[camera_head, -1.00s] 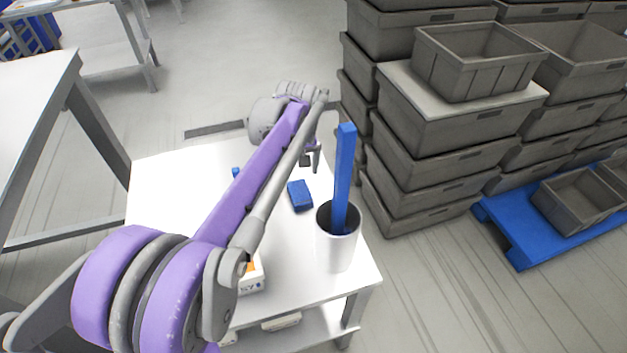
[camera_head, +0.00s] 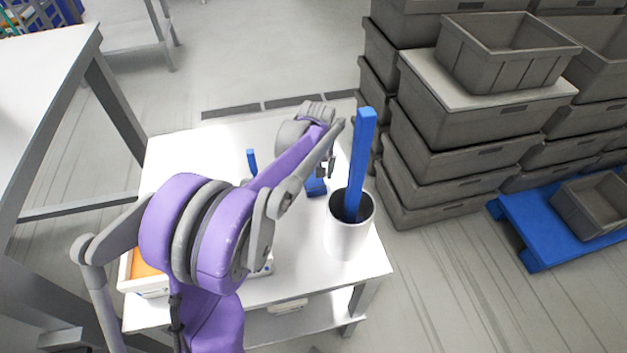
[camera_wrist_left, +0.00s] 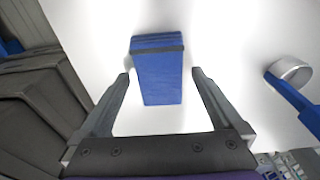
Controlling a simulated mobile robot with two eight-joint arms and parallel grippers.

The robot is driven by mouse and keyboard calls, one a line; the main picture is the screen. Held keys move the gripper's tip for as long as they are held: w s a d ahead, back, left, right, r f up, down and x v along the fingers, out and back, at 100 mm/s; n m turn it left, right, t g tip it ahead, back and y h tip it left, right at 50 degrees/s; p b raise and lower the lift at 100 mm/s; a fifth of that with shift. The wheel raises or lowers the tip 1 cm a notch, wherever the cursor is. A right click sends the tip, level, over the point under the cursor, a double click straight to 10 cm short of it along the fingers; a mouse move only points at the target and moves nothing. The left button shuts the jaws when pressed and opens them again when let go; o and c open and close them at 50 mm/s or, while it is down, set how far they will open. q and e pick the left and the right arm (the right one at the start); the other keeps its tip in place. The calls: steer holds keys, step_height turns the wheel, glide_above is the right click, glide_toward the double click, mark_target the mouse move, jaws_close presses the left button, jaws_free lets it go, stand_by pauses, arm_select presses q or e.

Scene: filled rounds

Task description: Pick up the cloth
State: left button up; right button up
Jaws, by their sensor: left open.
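The cloth (camera_head: 316,187) is a small blue folded block lying on the white table, left of the white container. My left gripper (camera_head: 326,168) is above it in the head view and partly hides it. In the left wrist view the cloth (camera_wrist_left: 158,82) lies between the two fingers of my open left gripper (camera_wrist_left: 162,77), with a gap on each side. Its far end extends beyond the fingertips. Whether the fingers are down at its height I cannot tell. My right gripper is not in view.
A white cylindrical container (camera_head: 347,236) with a tall blue bar (camera_head: 360,160) stands right of the cloth. A small blue upright piece (camera_head: 251,161) and a white box with orange inside (camera_head: 148,262) are on the left. Stacked grey crates (camera_head: 450,165) stand beyond the table's right side.

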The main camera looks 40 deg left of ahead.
mark_target(313, 178)
arm_select(q)
steer(key=c, duration=1.3)
steer(key=shift+r, duration=0.15)
step_height(313, 178, up, 10)
steer(key=p, duration=0.1)
steer(key=o, duration=0.6)
steer(key=c, duration=0.4)
